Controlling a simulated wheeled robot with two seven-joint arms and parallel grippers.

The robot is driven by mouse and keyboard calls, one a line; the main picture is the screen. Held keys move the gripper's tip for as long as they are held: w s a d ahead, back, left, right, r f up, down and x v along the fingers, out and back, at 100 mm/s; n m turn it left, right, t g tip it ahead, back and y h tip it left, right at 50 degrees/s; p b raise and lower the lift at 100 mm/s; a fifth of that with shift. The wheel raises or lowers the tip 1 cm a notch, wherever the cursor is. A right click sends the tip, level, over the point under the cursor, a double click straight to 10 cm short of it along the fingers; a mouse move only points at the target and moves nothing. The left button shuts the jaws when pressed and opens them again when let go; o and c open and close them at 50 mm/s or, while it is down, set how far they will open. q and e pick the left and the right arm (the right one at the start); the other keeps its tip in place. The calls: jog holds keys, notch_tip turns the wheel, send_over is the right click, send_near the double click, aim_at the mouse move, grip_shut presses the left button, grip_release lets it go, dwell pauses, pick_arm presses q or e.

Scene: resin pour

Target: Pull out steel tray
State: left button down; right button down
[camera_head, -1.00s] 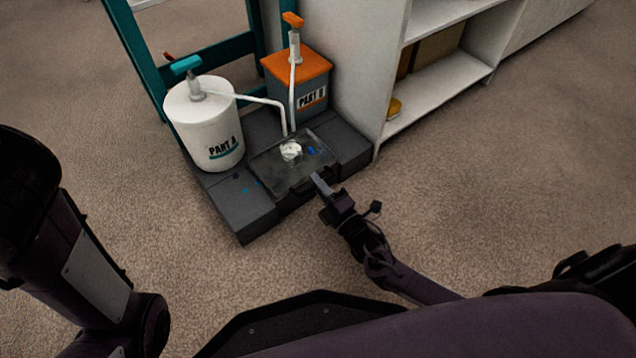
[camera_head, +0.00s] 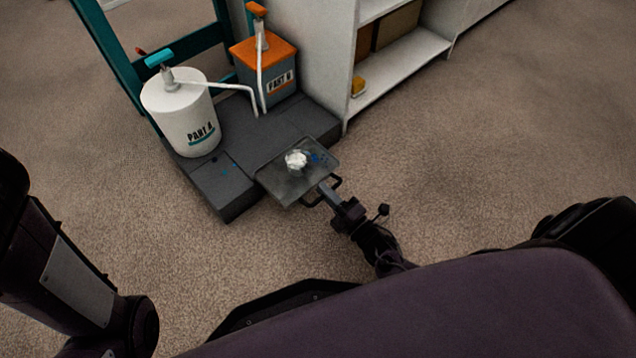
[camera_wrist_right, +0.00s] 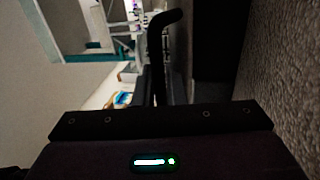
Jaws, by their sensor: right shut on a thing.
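The steel tray (camera_head: 283,182) is a flat grey plate with a black handle at its front edge. It juts out from the dark platform toward me, its back edge still close to the platform. A white crumpled lump (camera_head: 296,159) and blue spots lie on it. My right gripper (camera_head: 328,192) is shut on the tray's handle. In the right wrist view, a dark curved bar (camera_wrist_right: 165,20), probably part of the handle, shows, and the tray is hard to make out. My left arm is at the left edge of the head view; its gripper is out of frame.
A white PART A bucket (camera_head: 187,120) with a teal pump and a grey, orange-lidded PART B container (camera_head: 268,75) stand on the dark platform (camera_head: 225,187). A white shelf unit (camera_head: 400,65) stands at the right back. Carpet in front and right is clear.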

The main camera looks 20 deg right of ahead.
jog(key=shift+s+d, duration=0.2)
jog(key=shift+s, duration=0.25)
jog(key=c, duration=1.6)
grip_release()
jog(key=p+v, duration=0.2)
jog(key=v, duration=0.5)
jog(key=shift+s+d+p, duration=0.1)
jog(key=shift+s+p, duration=0.2)
jog(key=shift+s, duration=0.1)
jog(key=shift+f, duration=0.1)
